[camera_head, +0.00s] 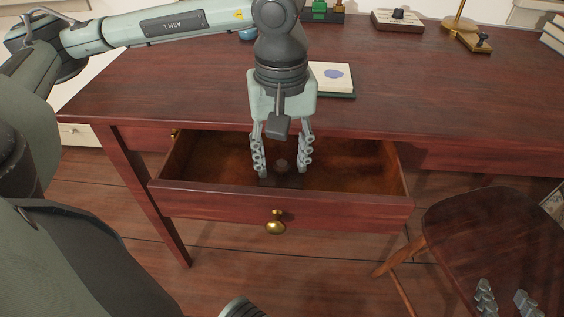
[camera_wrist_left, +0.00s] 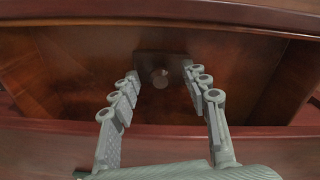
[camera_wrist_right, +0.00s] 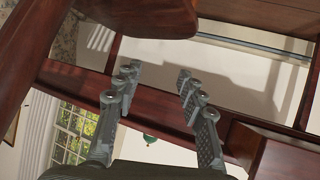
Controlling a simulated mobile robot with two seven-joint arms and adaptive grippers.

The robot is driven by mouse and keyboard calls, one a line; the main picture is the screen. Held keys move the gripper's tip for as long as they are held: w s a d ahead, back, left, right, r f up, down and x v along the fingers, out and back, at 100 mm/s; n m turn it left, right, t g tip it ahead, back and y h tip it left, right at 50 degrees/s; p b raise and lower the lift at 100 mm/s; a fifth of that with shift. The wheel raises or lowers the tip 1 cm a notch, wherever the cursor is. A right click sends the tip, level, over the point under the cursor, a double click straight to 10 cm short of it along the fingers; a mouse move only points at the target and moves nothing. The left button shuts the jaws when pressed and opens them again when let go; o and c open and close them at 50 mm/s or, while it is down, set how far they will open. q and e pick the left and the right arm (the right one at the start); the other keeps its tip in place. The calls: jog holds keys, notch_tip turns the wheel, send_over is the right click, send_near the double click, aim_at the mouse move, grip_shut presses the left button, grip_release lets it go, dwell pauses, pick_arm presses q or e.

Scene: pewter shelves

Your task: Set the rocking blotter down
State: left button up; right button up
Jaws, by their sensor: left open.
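A dark, flat-based object with a round knob on top, which looks like the rocking blotter (camera_head: 282,181), lies on the floor of the open drawer (camera_head: 360,204). It also shows in the left wrist view, where its knob (camera_wrist_left: 160,78) stands between and just beyond my left fingertips. My left gripper (camera_head: 283,168) points down into the drawer, open, with one finger on each side of the knob. I see no finger closed on it. My right gripper (camera_head: 505,298) is open and empty at the lower right, low by the chair; its fingers (camera_wrist_right: 157,72) also show in the right wrist view.
The drawer is pulled out from the red-brown desk (camera_head: 430,85), with a brass knob (camera_head: 275,227) on its front. A pad with a blue oval (camera_head: 333,75) lies on the desk behind my left gripper. A wooden chair (camera_head: 490,235) stands at the right. The desktop's middle right is clear.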

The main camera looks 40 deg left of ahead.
aim_at(282, 167)
pick_arm(q)
notch_tip(282, 167, up, 10)
jog(key=shift+s+r+p, duration=0.15)
jog(key=shift+p, duration=0.3)
pick_arm(e)
jog(key=s+d+f+g+h, duration=0.1)
jog(key=s+d+f+g, duration=0.1)
jog(key=s+d+f, duration=0.1)
jog(key=shift+s+d+f+g, duration=0.15)
jog(key=shift+d+f+g, duration=0.15)
jog(key=shift+d+f, duration=0.1)
pick_arm(q)
jog(key=shift+d, duration=0.1)
